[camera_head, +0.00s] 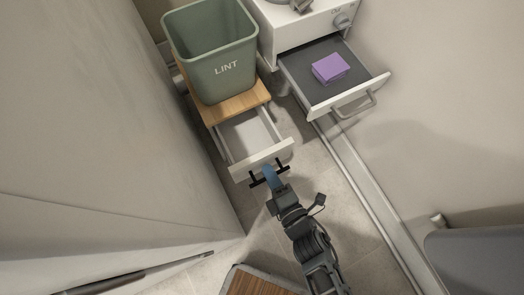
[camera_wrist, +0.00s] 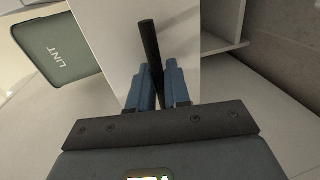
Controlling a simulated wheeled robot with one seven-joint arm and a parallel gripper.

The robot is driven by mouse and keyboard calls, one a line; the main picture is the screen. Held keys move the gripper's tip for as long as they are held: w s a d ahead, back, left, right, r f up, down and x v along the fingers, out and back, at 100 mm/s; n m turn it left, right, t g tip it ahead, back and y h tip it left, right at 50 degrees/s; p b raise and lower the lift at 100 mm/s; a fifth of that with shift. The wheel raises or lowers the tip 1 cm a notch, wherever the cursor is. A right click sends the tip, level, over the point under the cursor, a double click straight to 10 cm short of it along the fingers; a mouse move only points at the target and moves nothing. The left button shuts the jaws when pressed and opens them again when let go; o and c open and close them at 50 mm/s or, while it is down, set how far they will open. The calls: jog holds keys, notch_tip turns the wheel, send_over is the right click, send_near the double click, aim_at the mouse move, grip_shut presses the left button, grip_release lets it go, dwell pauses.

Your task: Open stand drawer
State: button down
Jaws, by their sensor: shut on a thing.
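The stand (camera_head: 240,106) has a wooden top and holds the green LINT bin. Its white drawer (camera_head: 262,159) is pulled out, and its grey inside shows empty. A black bar handle (camera_head: 284,163) is on the drawer front; it also shows as a dark bar in the wrist view (camera_wrist: 149,40). My gripper (camera_head: 270,175) is at this handle, in front of the drawer. In the wrist view my gripper's blue fingers (camera_wrist: 157,74) are shut on the handle, one on each side. The white drawer front (camera_wrist: 115,30) fills the space behind it.
The green LINT bin (camera_head: 212,55) stands on the stand. To the right, a white machine's drawer (camera_head: 318,101) is also open, with a purple block (camera_head: 330,68) in it. A wall is close on the left. A grey container (camera_head: 480,260) is at lower right.

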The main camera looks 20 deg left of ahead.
jog(key=shift+f+v, duration=0.2)
jog(key=shift+v, duration=0.9)
jog(key=c, duration=1.3)
grip_release()
jog(key=shift+c, duration=0.2)
jog(key=shift+s+d, duration=0.1)
jog(key=shift+d, duration=0.05)
jog(key=p+v, duration=0.2)
jog(key=v, duration=0.5)
jog(key=shift+s+d, duration=0.2)
jog(key=shift+d, duration=0.05)
jog(key=shift+r, duration=0.1)
